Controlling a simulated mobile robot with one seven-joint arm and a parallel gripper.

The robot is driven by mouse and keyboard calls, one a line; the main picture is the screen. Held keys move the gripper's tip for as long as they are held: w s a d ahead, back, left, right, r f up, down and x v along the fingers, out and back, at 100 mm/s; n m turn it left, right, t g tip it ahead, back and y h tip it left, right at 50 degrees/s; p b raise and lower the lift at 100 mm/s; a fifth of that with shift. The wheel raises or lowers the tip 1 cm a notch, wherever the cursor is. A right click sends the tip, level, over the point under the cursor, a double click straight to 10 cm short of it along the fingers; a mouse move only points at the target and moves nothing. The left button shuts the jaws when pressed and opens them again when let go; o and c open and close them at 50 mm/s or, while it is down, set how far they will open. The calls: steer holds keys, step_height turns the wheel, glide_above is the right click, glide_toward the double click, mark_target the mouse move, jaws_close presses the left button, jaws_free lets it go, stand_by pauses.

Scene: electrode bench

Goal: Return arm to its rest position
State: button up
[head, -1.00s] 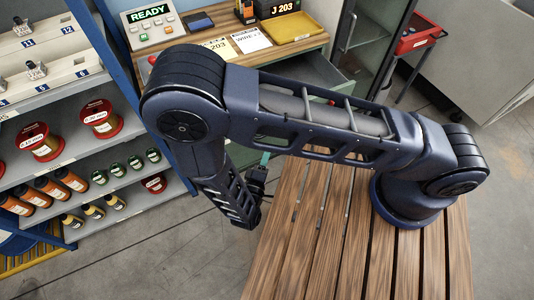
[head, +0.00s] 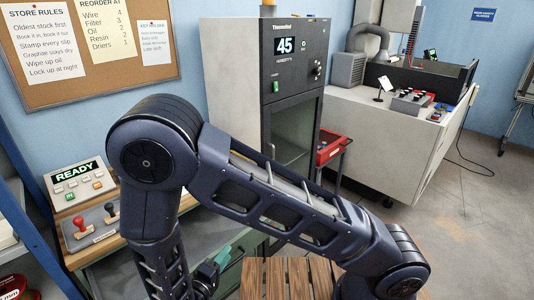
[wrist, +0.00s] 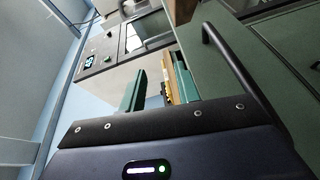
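My arm is bent in front of the head camera, its elbow raised at left and the forearm hanging down. My gripper (head: 219,262) shows low in the head view, partly hidden behind the forearm and cut by the frame. In the wrist view my gripper (wrist: 160,88) has two green fingers standing apart, with nothing held between them.
A bench with a READY panel (head: 78,183) and a stamp rack (head: 95,228) lies at left, close to my forearm. A grey cabinet reading 45 (head: 293,85) stands behind the arm. A red tray cart (head: 328,150) and white counter (head: 375,150) are right. Floor is free at right.

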steer(key=w+d+r+m+g+h, duration=0.1)
steer(key=w+d+r+m+g, duration=0.3)
steer(key=w+d+r+g, duration=0.45)
steer(key=w+d+r+m+g+h, duration=0.1)
steer(key=w+d+r+m+g, duration=0.2)
steer(key=w+d+r+g, duration=0.6)
steer(key=s+d+r+m+t+y, duration=0.2)
steer(key=d+r, duration=0.6)
steer(key=d, duration=0.4)
steer(key=s+d+r+m+t+y, duration=0.2)
steer(key=s+d+r+t+y, duration=0.2)
steer(key=d+r+y, duration=0.3)
steer(key=s+d+r, duration=0.1)
steer(key=d+r, duration=0.1)
steer(key=d, duration=0.3)
steer(key=shift+s+r, duration=0.25)
steer(key=shift+s, duration=0.05)
